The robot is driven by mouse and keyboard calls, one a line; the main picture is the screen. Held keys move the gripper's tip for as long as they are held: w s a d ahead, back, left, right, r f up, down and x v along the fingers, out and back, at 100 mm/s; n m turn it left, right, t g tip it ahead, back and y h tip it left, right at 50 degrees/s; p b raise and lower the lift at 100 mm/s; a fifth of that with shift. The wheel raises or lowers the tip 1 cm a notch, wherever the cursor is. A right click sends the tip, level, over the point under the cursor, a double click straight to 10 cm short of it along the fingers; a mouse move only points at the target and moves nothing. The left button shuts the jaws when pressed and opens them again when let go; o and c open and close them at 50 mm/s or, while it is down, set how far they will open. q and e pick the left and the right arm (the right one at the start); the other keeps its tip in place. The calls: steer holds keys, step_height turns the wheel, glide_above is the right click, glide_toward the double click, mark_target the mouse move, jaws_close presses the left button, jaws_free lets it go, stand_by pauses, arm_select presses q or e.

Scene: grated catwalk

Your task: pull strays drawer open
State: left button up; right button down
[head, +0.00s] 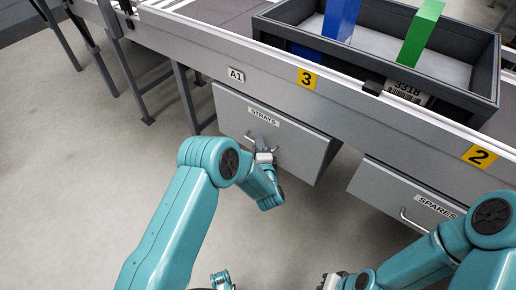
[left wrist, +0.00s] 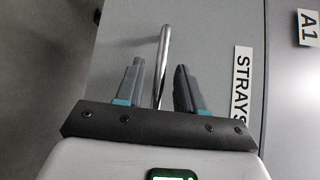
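The strays drawer (head: 295,150) is a grey front under the conveyor, with a STRAYS label (head: 263,116) and a metal bar handle (head: 249,136). Whether its front stands out from its housing is hard to tell. My left gripper (head: 264,147) is at the handle and hides part of it. In the left wrist view, the left gripper (left wrist: 158,85) is open, with its fingers apart on either side of the handle (left wrist: 164,45). A gap shows between the handle and the right finger. My right gripper (head: 328,282) is low at the bottom edge, partly cut off, away from the drawer.
A SPARES drawer (head: 390,190) with its own handle hangs to the right. A dark tote (head: 485,105) on the conveyor holds a blue block (head: 341,18) and a green block (head: 421,34). Conveyor legs (head: 186,98) stand left of the drawer. The floor in front is clear.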

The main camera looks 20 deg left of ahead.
arm_select(q)
steer(key=shift+w, duration=0.1)
jaws_close()
stand_by(0.3)
